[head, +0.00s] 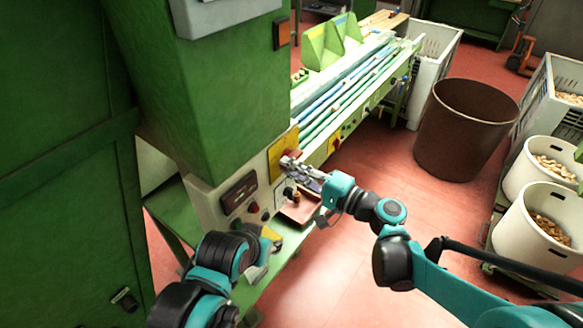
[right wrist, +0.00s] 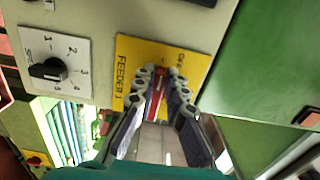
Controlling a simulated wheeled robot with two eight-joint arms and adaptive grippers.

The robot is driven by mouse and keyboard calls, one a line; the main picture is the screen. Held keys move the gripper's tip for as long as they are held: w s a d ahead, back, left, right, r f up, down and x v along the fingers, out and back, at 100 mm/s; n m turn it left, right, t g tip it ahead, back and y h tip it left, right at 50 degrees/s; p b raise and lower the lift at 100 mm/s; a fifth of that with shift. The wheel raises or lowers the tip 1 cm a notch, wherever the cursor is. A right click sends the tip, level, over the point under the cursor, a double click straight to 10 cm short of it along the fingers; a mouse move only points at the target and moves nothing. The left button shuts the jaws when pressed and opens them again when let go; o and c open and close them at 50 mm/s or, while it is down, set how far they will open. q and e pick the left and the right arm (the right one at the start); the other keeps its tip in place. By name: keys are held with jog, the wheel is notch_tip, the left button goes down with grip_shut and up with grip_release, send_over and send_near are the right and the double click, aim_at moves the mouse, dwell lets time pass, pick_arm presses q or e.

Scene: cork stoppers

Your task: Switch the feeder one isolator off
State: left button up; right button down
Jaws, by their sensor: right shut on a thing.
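The feeder one isolator has a yellow plate (right wrist: 125,68) marked "FEEDER 1" in the right wrist view. Its red handle (right wrist: 158,83) lies between my right gripper's fingers (right wrist: 160,82), which are closed on it; they hide part of the handle and the plate's lettering. In the head view the yellow plate (head: 281,148) is on the pale machine front, with my right gripper (head: 289,163) against it. My left gripper (head: 270,248) is low by the front of the machine, apart from the isolator; its fingers are too unclear to read.
A speed dial (right wrist: 48,68) sits beside the isolator. Below are a dark display (head: 240,191) and a brown tray (head: 299,211) on a green ledge. A brown bin (head: 465,130) and white tubs of corks (head: 538,230) stand right. Red floor between is clear.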

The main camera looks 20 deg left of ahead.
jog(key=shift+f, duration=0.1)
jog(key=c, duration=1.6)
grip_release()
jog(key=shift+o, duration=0.2)
jog(key=shift+d, duration=0.1)
jog(key=v, duration=1.2)
